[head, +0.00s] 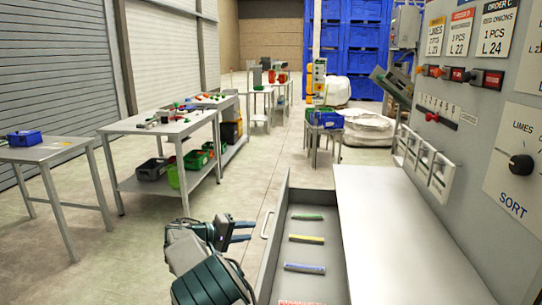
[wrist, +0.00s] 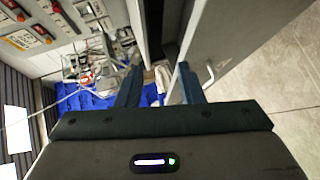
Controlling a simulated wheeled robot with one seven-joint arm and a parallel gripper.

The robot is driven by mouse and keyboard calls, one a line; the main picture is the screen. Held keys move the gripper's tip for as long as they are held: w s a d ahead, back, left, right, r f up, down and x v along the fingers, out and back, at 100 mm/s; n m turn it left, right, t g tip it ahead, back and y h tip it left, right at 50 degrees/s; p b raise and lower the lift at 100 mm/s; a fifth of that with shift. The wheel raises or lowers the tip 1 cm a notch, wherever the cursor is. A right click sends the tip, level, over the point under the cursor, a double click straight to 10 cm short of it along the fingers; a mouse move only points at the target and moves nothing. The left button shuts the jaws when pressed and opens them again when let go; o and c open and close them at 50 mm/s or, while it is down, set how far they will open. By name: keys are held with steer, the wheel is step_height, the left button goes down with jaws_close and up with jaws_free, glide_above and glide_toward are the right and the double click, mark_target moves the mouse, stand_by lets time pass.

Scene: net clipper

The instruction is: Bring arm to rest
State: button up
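My gripper (head: 246,231) is in the lower middle of the head view, in the air left of an open grey drawer (head: 264,256). Its two fingers point right, toward the drawer's handle (head: 267,224), with a gap between them.
A grey worktop (head: 395,240) lies right of the drawer, below a panel (head: 475,130) with switches and a knob. Workbenches (head: 165,125) and a small table (head: 45,150) stand left. Floor between the benches and drawer (head: 255,185) is clear.

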steer(key=s+d+r+m+g+y+p, duration=0.1)
steer(key=s+d+r+g+y+p, duration=0.15)
steer(key=s+d+r, duration=0.55)
steer(key=s+d+r+m+g+y+p, duration=0.15)
steer(key=s+d+g+y, duration=0.35)
steer(key=d, duration=0.7)
steer(key=s+d+r+m+t+y+p, duration=0.1)
steer(key=s+y, duration=0.1)
steer(key=s, duration=1.1)
steer(key=s+d+r+m+t+y+p, duration=0.1)
steer(key=s+d+y+p, duration=0.1)
steer(key=s, duration=1.2)
steer(key=shift+s+m+y, duration=0.2)
steer(key=shift+m+y, duration=0.15)
steer(key=shift+y, duration=0.2)
steer(key=shift+s+t, duration=0.1)
steer(key=shift+t, duration=0.15)
